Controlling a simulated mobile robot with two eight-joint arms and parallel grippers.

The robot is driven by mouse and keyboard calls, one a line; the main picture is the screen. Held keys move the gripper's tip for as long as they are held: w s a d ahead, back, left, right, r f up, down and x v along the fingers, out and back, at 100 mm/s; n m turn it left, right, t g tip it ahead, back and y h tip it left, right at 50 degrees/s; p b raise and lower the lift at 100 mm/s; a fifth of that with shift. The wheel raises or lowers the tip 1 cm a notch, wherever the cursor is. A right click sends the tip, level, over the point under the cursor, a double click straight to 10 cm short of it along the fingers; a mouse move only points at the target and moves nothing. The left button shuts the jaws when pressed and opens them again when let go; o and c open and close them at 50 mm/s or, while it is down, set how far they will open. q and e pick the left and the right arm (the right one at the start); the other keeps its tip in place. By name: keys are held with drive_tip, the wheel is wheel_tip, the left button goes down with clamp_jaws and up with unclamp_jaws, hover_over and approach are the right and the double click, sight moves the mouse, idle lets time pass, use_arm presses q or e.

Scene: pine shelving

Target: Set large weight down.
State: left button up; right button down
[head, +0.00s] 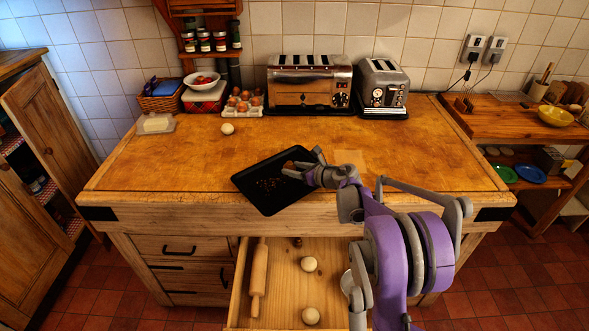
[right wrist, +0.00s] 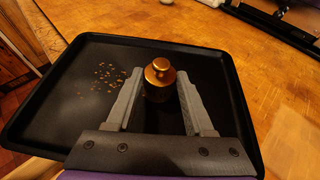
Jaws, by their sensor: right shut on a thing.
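A brass weight (right wrist: 160,78) with a round knob on top stands between the fingers of my right gripper (right wrist: 158,95) in the right wrist view. The gripper is shut on it. Behind and below it is a black tray (right wrist: 60,100) with small brown crumbs. I cannot tell whether the weight touches the tray. In the head view, my right gripper (head: 308,172) is over the right part of the black tray (head: 265,185), which reaches past the counter's front edge. The weight is not clear there. My left gripper is not in view.
The wooden counter (head: 200,160) is mostly clear. Toasters (head: 309,82), an egg tray (head: 243,103) and a butter dish (head: 156,123) stand along its back and left. Below, an open drawer (head: 285,280) holds a rolling pin (head: 259,280) and pale round things (head: 310,316).

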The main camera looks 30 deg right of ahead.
drive_tip(key=c, duration=0.7)
unclamp_jaws()
drive_tip(key=shift+f, duration=0.15)
drive_tip(key=o, duration=0.4)
